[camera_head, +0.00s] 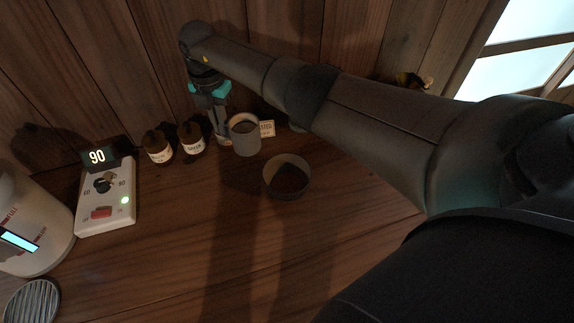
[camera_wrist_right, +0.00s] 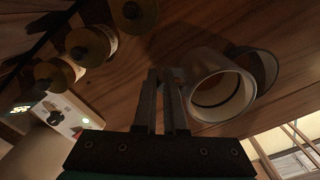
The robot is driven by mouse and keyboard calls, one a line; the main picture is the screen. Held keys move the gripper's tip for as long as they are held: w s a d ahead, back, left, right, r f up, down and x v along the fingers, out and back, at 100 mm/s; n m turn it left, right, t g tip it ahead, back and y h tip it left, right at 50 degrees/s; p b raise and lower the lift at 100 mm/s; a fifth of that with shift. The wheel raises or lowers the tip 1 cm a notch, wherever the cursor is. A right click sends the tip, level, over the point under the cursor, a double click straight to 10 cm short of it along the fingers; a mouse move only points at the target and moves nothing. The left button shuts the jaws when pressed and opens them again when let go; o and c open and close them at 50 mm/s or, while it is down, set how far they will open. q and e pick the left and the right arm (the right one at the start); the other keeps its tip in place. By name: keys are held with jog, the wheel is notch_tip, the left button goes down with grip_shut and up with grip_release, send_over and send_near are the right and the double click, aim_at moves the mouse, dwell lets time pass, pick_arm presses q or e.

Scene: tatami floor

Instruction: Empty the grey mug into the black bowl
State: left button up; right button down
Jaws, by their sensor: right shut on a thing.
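The grey mug (camera_head: 245,139) is near the back wall, roughly upright with its opening up. My right gripper (camera_head: 222,128) is at its left side, shut on it; the exact grip, handle or wall, is hard to make out. In the right wrist view the fingers (camera_wrist_right: 163,88) are nearly together beside the mug (camera_wrist_right: 193,88), whose inside looks brownish. I cannot tell whether the mug touches the table. The black bowl (camera_head: 271,190) stands upright in front and to the right of the mug, dark inside. It shows partly behind the mug in the right wrist view (camera_wrist_right: 271,68). My left gripper is not in view.
Brown jars (camera_head: 158,148) with labels stand left of the mug. A small card (camera_head: 267,128) is right behind it. A control box (camera_head: 107,205) reading 90 and a white appliance (camera_head: 30,220) are at the left. The table in front of the bowl is clear.

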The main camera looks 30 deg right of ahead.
jog(key=f+m, duration=0.2)
jog(key=m, duration=0.1)
jog(key=s+f+m, duration=0.1)
jog(key=f+m, duration=0.1)
jog(key=m, duration=0.2)
jog(key=s+f+m, duration=0.1)
jog(key=f+m, duration=0.1)
jog(key=m, duration=0.1)
jog(key=shift+d+f+p, duration=0.15)
jog(key=shift+p, duration=0.25)
jog(key=shift+s+f+m, duration=0.25)
jog(key=shift+f+m, duration=0.25)
jog(key=shift+m, duration=0.4)
jog(key=shift+s+f+m, duration=0.25)
jog(key=shift+f+m, duration=0.25)
jog(key=shift+m, duration=0.4)
